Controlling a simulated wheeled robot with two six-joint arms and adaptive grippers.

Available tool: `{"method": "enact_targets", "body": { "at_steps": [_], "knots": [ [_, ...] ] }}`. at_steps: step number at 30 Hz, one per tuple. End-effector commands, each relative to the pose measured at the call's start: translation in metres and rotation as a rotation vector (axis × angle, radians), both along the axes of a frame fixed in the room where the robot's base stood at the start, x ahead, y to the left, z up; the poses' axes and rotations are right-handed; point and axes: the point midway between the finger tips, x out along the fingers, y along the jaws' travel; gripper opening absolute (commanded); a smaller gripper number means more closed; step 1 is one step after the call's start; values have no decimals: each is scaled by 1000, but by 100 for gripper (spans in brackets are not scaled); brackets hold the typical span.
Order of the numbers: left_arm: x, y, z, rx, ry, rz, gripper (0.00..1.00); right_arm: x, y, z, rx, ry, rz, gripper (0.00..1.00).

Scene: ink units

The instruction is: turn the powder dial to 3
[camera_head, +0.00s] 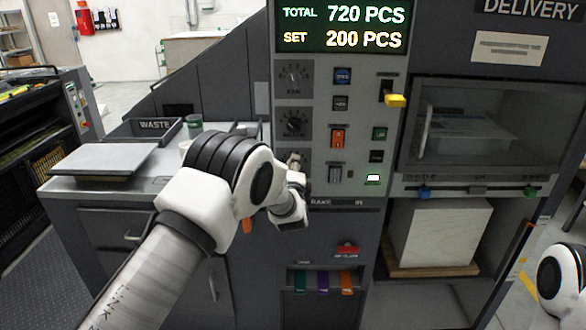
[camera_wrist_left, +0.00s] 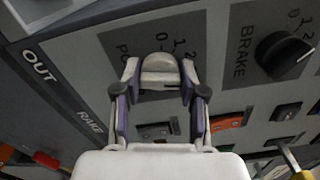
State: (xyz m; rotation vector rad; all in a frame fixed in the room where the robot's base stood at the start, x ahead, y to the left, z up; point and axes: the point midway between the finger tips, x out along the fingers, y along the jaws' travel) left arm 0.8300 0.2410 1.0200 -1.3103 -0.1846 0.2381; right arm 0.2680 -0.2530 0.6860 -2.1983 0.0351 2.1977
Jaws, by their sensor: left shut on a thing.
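The powder dial (camera_wrist_left: 160,64) is a pale, rounded knob on the grey panel, seen in the left wrist view. Its label is partly covered; "PO" and the marks 0, 1 and 2 show around it. My left gripper (camera_wrist_left: 159,82) is shut on this knob, one finger on each side. Which mark the knob points to cannot be told. In the head view my left gripper (camera_head: 296,168) is at the lowest of three dials and mostly covers it. My right gripper is not in view.
The black brake dial (camera_wrist_left: 284,54) is close beside the powder dial, and shows above it in the head view (camera_head: 293,122). An orange switch (camera_head: 337,137) and a yellow-tipped lever (camera_head: 395,100) are to the right. A waste tray (camera_head: 150,130) is on the left counter.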

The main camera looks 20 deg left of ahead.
Motion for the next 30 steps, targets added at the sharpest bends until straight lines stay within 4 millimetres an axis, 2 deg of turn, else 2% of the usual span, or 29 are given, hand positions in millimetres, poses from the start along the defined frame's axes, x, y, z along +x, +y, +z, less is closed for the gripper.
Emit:
{"method": "enact_targets", "body": {
  "at_steps": [13, 14, 15, 16, 26, 30],
  "knots": [
    [0, 0, 1, 11, 1, 0, 6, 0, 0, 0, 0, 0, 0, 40],
    [0, 0, 1, 11, 1, 0, 48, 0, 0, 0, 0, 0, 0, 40],
    [0, 0, 1, 11, 1, 0, 62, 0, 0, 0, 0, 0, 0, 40],
    [0, 0, 1, 11, 1, 0, 66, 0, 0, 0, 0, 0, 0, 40],
    [-2, -1, 0, 11, 3, 0, 66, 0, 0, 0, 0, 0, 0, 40],
    [-19, -6, 0, 12, 5, -2, 66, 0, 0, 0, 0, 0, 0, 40]
  ]
}}
